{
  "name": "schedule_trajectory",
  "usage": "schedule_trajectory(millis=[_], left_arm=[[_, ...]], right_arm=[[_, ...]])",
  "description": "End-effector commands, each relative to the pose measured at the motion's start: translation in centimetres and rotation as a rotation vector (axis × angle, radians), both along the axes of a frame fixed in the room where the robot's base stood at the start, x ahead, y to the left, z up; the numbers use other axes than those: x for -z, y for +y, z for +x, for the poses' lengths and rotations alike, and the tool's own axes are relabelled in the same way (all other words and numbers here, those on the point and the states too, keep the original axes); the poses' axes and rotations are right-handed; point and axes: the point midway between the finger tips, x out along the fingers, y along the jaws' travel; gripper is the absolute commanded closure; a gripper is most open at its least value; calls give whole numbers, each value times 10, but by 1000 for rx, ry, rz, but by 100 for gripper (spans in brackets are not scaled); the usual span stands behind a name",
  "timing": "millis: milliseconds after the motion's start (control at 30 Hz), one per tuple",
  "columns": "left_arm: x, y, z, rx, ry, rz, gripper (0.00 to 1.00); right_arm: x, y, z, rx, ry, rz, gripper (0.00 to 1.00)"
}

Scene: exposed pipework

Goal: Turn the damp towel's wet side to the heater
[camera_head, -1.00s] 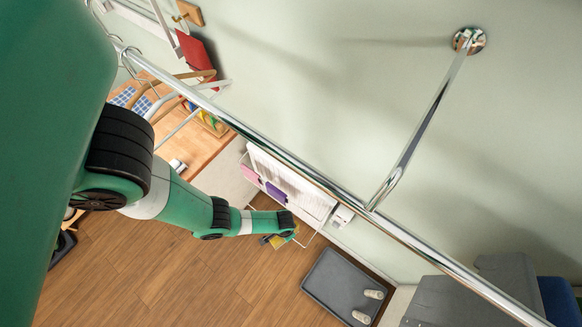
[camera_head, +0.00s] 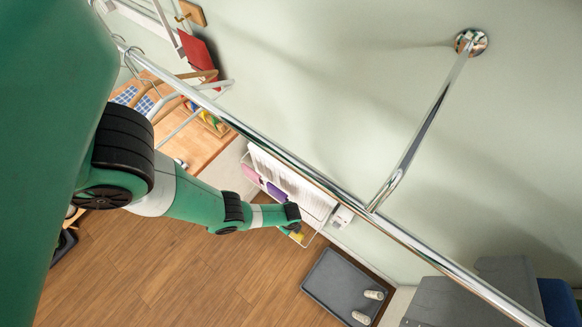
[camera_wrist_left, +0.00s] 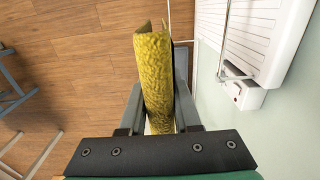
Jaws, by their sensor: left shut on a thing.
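My left gripper (camera_wrist_left: 157,105) is shut on a yellow, rough-textured towel (camera_wrist_left: 153,70), which stands out long and narrow from between the fingers. In the head view only a small yellow bit of the towel (camera_head: 297,237) shows beyond my wrist. The white heater (camera_wrist_left: 262,30) is on the wall at upper right in the wrist view, a little apart from the towel. In the head view the heater (camera_head: 312,205) is just above my wrist. I cannot tell which towel side is wet. My right gripper is not in view.
A wire rack stands at the heater with a purple cloth (camera_head: 277,192) and a pink cloth (camera_head: 251,174). A chrome rail (camera_head: 290,165) crosses the head view. A grey tray with slippers (camera_head: 330,285) lies right of my wrist. Bare wood floor (camera_head: 150,265) is open below.

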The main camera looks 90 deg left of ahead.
Motion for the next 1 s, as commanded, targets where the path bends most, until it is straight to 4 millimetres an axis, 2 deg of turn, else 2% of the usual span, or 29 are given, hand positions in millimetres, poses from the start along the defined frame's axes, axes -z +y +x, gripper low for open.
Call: schedule_trajectory(millis=[333,1000], left_arm=[[1,25,22,-3,-1,1,100],[2,72,64,-3,-2,1,100]], right_arm=[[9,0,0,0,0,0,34],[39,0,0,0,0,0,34]])
